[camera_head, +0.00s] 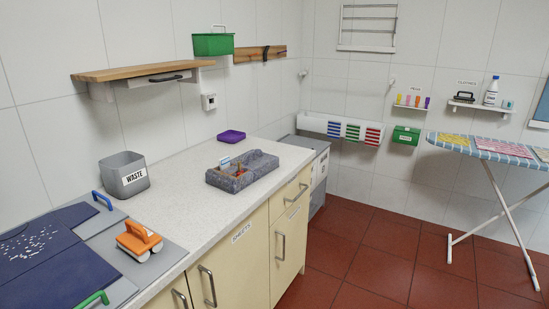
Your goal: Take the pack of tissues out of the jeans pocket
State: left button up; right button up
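Dark blue cloth (65,270), which looks like the jeans, lies flat at the lower left on a grey board (165,262) and runs out of the picture. A patch of small white flecks (30,246) lies on its upper part. I cannot make out a pocket opening. No pack of tissues can be told apart in this view. Neither of my grippers shows.
A blue handle (102,200), a green handle (91,299) and an orange tool (138,240) sit by the cloth. A grey WASTE bin (124,177), stone washboard (242,172) and purple tray (231,136) stand on the counter (185,208). A wooden shelf (140,71) overhangs it.

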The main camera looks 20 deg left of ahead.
aim_at(224, 162)
jog(key=i+l+u, duration=0.5)
jog(key=i, duration=0.15)
jog(key=i+l+u, duration=0.45)
jog(key=i+l, duration=0.05)
jog(key=i, duration=0.15)
